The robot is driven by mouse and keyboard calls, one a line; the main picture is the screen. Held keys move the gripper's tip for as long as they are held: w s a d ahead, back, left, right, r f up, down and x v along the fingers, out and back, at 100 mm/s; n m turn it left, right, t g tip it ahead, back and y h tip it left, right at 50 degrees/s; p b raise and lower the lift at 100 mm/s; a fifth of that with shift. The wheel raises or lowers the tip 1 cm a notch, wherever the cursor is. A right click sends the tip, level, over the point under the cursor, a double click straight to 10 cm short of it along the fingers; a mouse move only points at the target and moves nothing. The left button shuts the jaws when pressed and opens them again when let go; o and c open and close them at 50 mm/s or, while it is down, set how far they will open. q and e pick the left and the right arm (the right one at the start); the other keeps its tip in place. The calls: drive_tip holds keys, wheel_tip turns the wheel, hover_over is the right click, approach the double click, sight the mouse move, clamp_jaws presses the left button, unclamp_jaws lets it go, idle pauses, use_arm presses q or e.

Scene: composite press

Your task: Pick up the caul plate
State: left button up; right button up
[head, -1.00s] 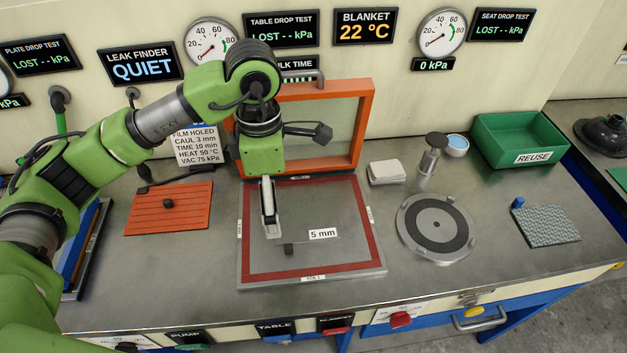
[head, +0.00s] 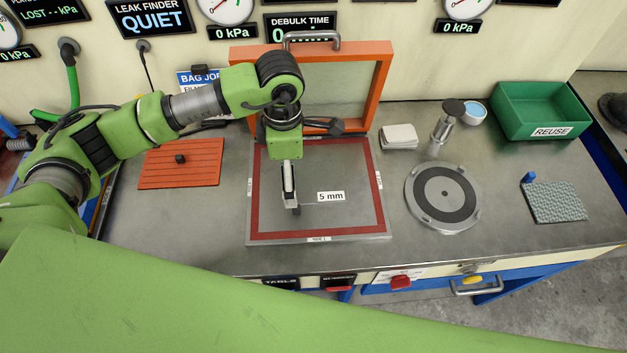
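A flat grey plate labelled "5 mm" (head: 345,172), which I take to be the caul plate, lies inside the red border (head: 381,205) of the grey press bed on the bench. A small dark knob (head: 297,211) stands near its front. My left gripper (head: 291,205) points down over the plate, its fingertips at the knob and partly hiding it. I see the fingers nearly edge-on, so their gap is hidden. No lift of the plate shows. My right gripper is out of view.
An orange hinged frame (head: 377,90) stands upright behind the bed. An orange grooved plate with a dark knob (head: 205,165) lies left. A round grey disc (head: 444,222), white pads (head: 399,134), a metal cylinder (head: 440,135), a textured grey pad (head: 557,203) and a green REUSE bin (head: 513,120) are right.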

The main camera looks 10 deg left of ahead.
sight(315, 185)
use_arm(q)
drive_tip(key=shift+s+f+p, duration=0.15)
drive_tip(key=shift+f+p, duration=0.55)
drive_tip(key=shift+f, duration=1.3)
clamp_jaws()
